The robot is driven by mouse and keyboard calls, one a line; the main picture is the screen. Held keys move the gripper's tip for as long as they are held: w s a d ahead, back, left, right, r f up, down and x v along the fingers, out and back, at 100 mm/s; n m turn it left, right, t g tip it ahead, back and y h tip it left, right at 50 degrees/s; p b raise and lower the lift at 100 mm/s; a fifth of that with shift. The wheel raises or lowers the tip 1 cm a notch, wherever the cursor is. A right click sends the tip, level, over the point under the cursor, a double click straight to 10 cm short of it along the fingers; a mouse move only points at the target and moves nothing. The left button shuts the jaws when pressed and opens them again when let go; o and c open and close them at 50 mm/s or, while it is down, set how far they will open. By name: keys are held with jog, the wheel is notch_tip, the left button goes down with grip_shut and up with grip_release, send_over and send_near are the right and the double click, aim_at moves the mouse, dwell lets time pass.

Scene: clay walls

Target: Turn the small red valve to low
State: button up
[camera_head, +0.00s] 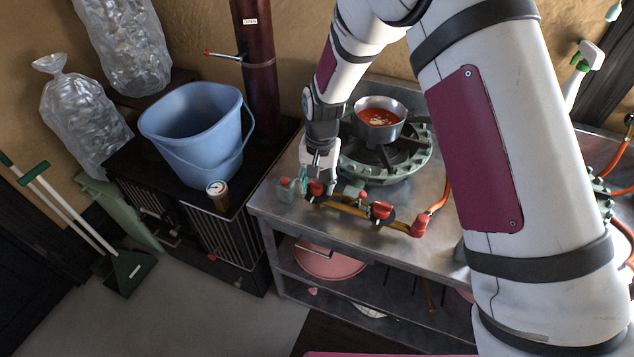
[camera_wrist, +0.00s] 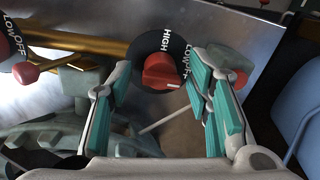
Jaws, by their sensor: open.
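A red valve knob (camera_wrist: 163,72) sits on a round black dial (camera_wrist: 150,45) marked HIGH, LOW and OFF in the wrist view. A pale mark on the knob's edge points right, roughly toward OFF. The same knob (camera_head: 316,188) shows at the left end of a brass pipe in the head view. A second red knob (camera_head: 380,210) is farther right on the pipe; its dial (camera_wrist: 10,45) is at the wrist view's left edge. My gripper (camera_wrist: 162,66) is open, with its teal-padded fingers on either side of the first knob. I cannot tell if they touch it.
A pot of red soup (camera_head: 379,118) stands on the green burner (camera_head: 410,150) behind the knobs. An orange hose (camera_head: 440,198) joins the pipe's right end. A blue bucket (camera_head: 195,130) and a small gauge (camera_head: 217,190) are on the left. Floor in front is clear.

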grip_shut()
jog(key=shift+n, duration=0.4)
jog(key=n+b, duration=0.1)
jog(key=n, duration=0.1)
jog(key=shift+f+n, duration=0.1)
jog(key=shift+n, duration=0.3)
jog(key=shift+n+b, duration=0.8)
jog(key=shift+n, duration=0.7)
grip_release()
